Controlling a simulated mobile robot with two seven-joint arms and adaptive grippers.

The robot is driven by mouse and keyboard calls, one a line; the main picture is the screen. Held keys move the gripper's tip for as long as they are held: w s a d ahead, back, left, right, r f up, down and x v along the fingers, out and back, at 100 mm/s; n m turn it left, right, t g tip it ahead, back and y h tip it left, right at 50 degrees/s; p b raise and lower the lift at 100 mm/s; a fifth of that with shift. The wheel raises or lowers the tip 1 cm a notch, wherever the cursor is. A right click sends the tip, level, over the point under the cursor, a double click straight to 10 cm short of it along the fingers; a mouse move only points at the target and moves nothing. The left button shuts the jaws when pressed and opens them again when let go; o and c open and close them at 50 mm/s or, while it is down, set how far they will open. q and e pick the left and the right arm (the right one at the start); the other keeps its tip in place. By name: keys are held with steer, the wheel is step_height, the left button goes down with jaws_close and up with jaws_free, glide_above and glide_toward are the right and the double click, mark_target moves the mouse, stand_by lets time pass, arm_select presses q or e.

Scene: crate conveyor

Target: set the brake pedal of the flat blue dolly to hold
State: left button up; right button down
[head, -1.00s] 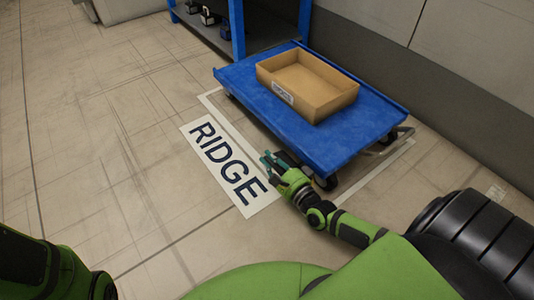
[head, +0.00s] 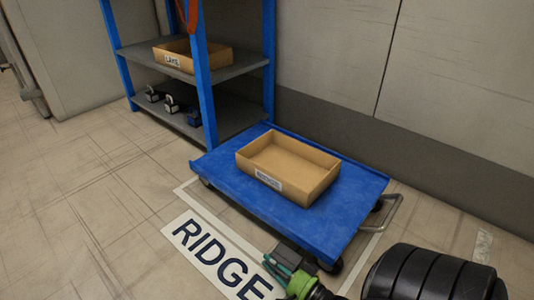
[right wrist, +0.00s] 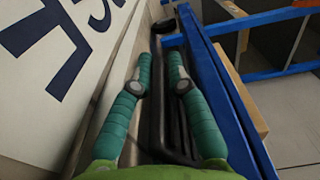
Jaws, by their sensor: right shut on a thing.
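The flat blue dolly (head: 330,228) stands on the floor with a cardboard-coloured crate (head: 285,165) on its deck. My right gripper (head: 282,262) is low beside the dolly's near edge, close to a front wheel (head: 331,266). In the right wrist view its teal fingers (right wrist: 160,72) stand on either side of a dark bar (right wrist: 157,110), which looks like the brake pedal, running along the dolly's blue side (right wrist: 207,85). The gripper is shut on this bar. The pedal's tilt cannot be told. My left gripper is out of view.
A floor sign reading RIDGE (head: 212,258) lies left of the gripper. A blue-framed shelf (head: 205,90) behind the dolly holds a crate labelled LAKE (head: 215,62) and small dark items. A grey wall (head: 440,150) runs behind. The floor at left is clear.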

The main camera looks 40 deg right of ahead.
steer(key=shift+s+f, duration=0.2)
steer(key=shift+s, duration=0.1)
steer(key=c, duration=1.2)
jaws_free()
steer(key=shift+r, duration=0.1)
steer(key=s, duration=0.7)
steer(key=shift+s+d, duration=0.2)
steer(key=shift+d, duration=0.15)
